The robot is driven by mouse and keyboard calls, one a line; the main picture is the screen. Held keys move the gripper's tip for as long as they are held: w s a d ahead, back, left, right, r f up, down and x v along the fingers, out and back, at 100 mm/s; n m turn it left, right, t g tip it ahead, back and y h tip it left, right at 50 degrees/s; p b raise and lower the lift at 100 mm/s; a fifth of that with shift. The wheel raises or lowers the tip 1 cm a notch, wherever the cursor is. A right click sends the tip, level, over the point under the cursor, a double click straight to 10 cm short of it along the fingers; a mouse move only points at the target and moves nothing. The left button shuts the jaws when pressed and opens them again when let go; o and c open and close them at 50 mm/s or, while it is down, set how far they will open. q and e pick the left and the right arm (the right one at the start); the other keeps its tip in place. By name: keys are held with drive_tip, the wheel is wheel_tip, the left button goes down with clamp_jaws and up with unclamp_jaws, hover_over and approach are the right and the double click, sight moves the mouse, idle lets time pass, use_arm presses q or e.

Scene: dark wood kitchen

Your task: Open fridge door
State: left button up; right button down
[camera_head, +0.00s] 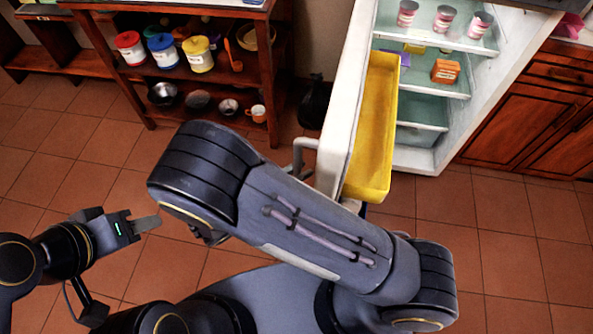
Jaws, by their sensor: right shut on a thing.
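The white fridge door (349,95) stands wide open, swung out toward me, with a yellow bin (371,130) on its inner side. The grey door handle (303,156) is on the door's outer left side, and its lower part is hidden behind my right arm. My right arm crosses the middle of the view in front of the door's lower end and hides my right gripper. My left gripper (146,224) is at the lower left over the floor, apart from the door; one finger shows, and its opening cannot be made out.
The open fridge (420,130) holds several pink-lidded cups and an orange box (446,71) on shelves. A wooden shelf unit (265,70) with jars and bowls stands at the upper left. Wooden cabinets (530,110) stand right. The tiled floor is clear at left and lower right.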

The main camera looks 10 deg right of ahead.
drive_tip(key=c, duration=1.7)
unclamp_jaws()
drive_tip(key=shift+w, duration=0.1)
drive_tip(key=v, duration=0.7)
drive_tip(key=shift+a+b, duration=0.3)
drive_tip(key=shift+s+d, duration=0.1)
drive_tip(key=shift+s, duration=0.1)
